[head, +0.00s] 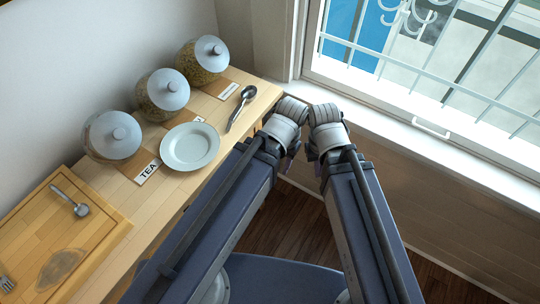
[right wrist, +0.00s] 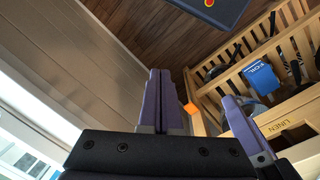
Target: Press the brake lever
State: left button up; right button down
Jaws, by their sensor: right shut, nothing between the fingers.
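I cannot make out a brake lever in either view. My right gripper (head: 318,167) points down past the counter's right end, below the window; little of its fingers shows in the head view. In the right wrist view its purple fingers (right wrist: 161,75) are together, with nothing between them. My left gripper (head: 291,160) hangs close beside it on the left, its fingers mostly hidden by its own wrist. A purple finger further right in the right wrist view appears to be part of it; its opening does not show.
The wooden counter (head: 100,178) holds lidded jars (head: 163,92), a white plate (head: 190,147), a spoon (head: 241,105) and a wooden board (head: 35,225). A window (head: 420,60) is at right.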

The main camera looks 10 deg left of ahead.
jog(key=w+d+f+m+t+y+b, duration=0.1)
jog(key=w+d+f+b, duration=0.25)
jog(key=f+b, duration=0.65)
jog(key=w+d+f+m+y+b, duration=0.1)
jog(key=w+d+f+b, duration=0.25)
jog(key=f+b, duration=0.65)
jog(key=w+a+r+n+t+y, duration=0.1)
jog(key=w+a+n+y, duration=0.1)
jog(key=a, duration=0.4)
jog(key=w+a+r+n+y+b, duration=0.1)
jog(key=w+a+r+n+y, duration=0.1)
jog(key=a+n, duration=0.4)
jog(key=w+a+r+n+t+y, duration=0.1)
jog(key=w+a+n+y, duration=0.2)
jog(key=a, duration=0.3)
jog(key=shift+w+r+n+t+y+b, duration=0.3)
jog(key=shift+w+n+b, duration=0.1)
jog(key=shift+w, duration=0.45)
jog(key=shift+a, duration=0.1)
